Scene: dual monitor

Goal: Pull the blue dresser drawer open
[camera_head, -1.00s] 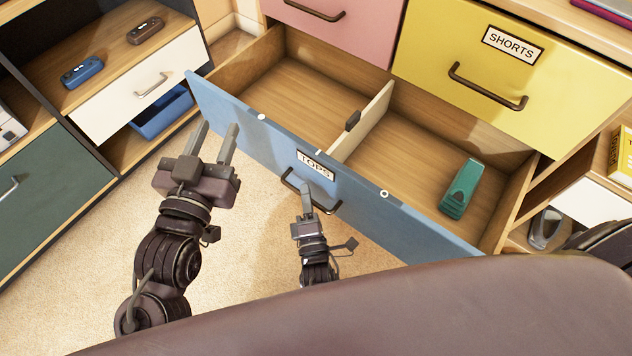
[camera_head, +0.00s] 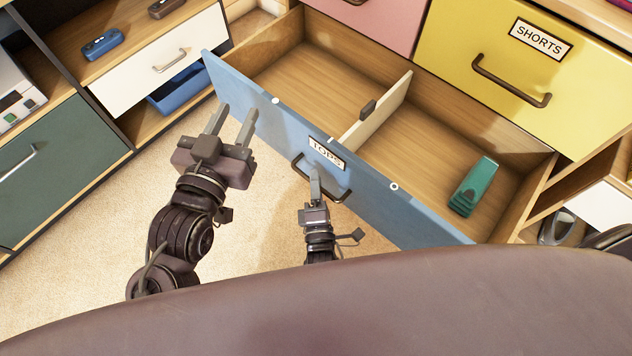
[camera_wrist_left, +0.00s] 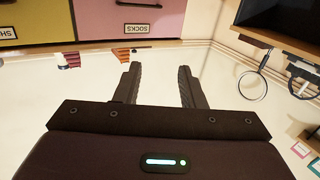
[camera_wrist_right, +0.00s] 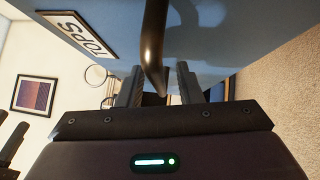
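The blue drawer (camera_head: 375,205), labelled TOPS, stands far out from the dresser, its inside in view. A divider (camera_head: 378,112) splits it, and a green stapler-like object (camera_head: 474,187) lies in the right compartment. My right gripper (camera_head: 314,180) is at the drawer's dark handle (camera_head: 341,196). In the right wrist view the handle (camera_wrist_right: 154,45) runs between its two fingers (camera_wrist_right: 160,82), which stand apart with a gap visible on the right side. My left gripper (camera_head: 232,118) is open and empty, in front of the drawer front's left part; its spread fingers also show in the left wrist view (camera_wrist_left: 158,82).
A yellow SHORTS drawer (camera_head: 590,80) and a pink drawer (camera_head: 385,22) are closed above. At left stands a cabinet with a white drawer (camera_head: 140,75), a blue bin (camera_head: 180,92) and a green front (camera_head: 60,175). Carpet (camera_head: 90,235) is bare between cabinet and dresser.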

